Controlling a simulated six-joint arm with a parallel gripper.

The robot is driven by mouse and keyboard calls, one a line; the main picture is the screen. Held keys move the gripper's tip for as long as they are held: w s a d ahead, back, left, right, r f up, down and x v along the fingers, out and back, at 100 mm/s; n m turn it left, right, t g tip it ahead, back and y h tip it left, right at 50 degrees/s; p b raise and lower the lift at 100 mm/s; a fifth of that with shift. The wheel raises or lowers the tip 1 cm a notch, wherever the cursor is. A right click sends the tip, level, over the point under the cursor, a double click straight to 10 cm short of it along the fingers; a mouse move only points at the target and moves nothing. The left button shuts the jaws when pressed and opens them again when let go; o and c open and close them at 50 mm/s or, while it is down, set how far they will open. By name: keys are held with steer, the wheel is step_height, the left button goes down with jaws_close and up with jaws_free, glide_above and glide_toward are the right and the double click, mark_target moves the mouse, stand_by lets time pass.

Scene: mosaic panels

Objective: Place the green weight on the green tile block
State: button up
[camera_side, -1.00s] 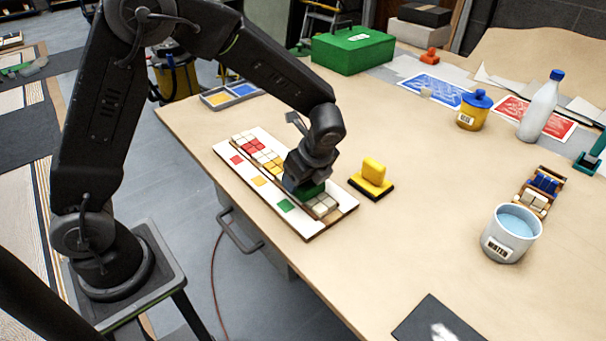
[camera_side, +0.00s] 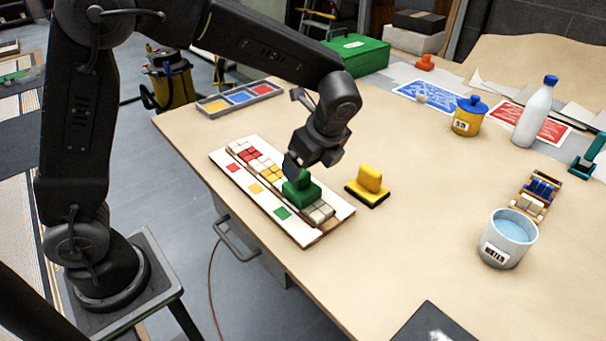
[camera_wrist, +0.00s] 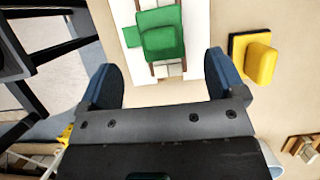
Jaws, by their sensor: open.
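The green weight (camera_side: 300,190), a block with a raised grip, sits on the mosaic panel's tile strip. It stands between the yellow tiles (camera_side: 271,174) and the pale tiles (camera_side: 319,211), and covers what is under it. In the wrist view the green weight (camera_wrist: 162,37) lies ahead of the jaws, and a green patch (camera_wrist: 131,37) shows beside it. My gripper (camera_side: 305,168) is just above the weight in the side view. In the wrist view my gripper (camera_wrist: 160,80) is open, its blue fingers wide apart with nothing between them.
A yellow weight (camera_side: 370,180) on a dark base stands right of the panel (camera_side: 295,232). A paint tray (camera_side: 240,97) lies behind. A water cup (camera_side: 507,238), a tile rack (camera_side: 536,193), a yellow jar (camera_side: 468,115) and a white bottle (camera_side: 537,112) stand further right. The table's middle is clear.

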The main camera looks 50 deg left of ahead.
steer(key=s+a+r+n+t+h, duration=0.2)
steer(key=s+r+n, duration=0.6)
steer(key=s+r, duration=0.1)
steer(key=s+a+n+t+h, duration=0.1)
steer(key=s+n+t+h, duration=0.1)
steer(key=s+n, duration=0.8)
steer(key=shift+a+r+t, duration=0.15)
steer(key=shift+a+t, duration=0.1)
steer(key=shift+t, duration=0.55)
